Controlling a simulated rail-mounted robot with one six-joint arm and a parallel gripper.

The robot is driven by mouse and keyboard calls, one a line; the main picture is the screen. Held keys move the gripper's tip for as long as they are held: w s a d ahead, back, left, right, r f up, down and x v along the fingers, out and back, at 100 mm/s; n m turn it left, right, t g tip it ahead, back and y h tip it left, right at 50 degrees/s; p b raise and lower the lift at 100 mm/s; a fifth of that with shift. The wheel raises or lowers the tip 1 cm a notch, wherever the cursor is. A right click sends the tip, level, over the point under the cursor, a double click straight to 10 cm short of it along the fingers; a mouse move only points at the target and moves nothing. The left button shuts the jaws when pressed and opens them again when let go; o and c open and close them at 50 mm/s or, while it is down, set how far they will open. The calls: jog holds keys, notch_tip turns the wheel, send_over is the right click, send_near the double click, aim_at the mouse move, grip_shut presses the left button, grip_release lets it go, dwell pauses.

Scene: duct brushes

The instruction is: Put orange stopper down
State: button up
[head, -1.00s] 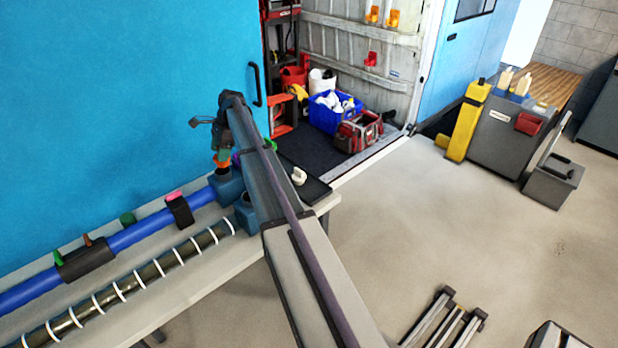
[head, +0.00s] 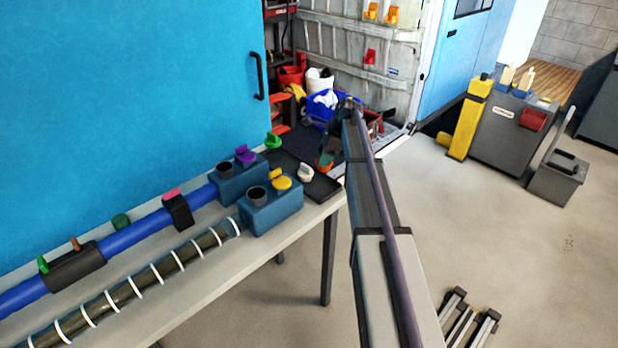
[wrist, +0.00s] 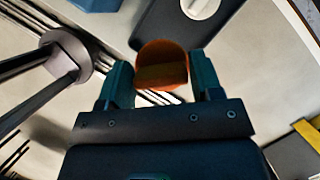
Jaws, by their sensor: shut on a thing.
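My gripper (wrist: 162,88) is shut on the orange stopper (wrist: 162,62), which sits between the two teal fingers in the wrist view. The dark tray (head: 325,187) lies on the table end and also shows in the wrist view (wrist: 184,33). The stopper's height above the table is unclear.
Two blue blocks, front (head: 272,212) and back (head: 238,182), have dark round ports, with a yellow stopper (head: 280,180) and a purple stopper (head: 245,155). A blue duct (head: 130,235) and a white-ringed tube (head: 150,275) lie leftward. Open floor lies right of the table.

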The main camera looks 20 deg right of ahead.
aim_at(324, 169)
notch_tip(324, 169, down, 6)
jog(key=b, duration=0.5)
jog(key=shift+f+b, duration=0.15)
jog(key=shift+b, duration=0.15)
jog(key=shift+c, duration=0.9)
notch_tip(324, 169, down, 4)
jog(key=b, duration=0.3)
jog(key=shift+r+b, duration=0.2)
jog(key=shift+b, duration=0.1)
jog(key=shift+f, duration=0.1)
jog(key=shift+c, duration=0.4)
jog(key=shift+r, duration=0.3)
jog(key=shift+c, duration=0.5)
jog(key=o, duration=1.3)
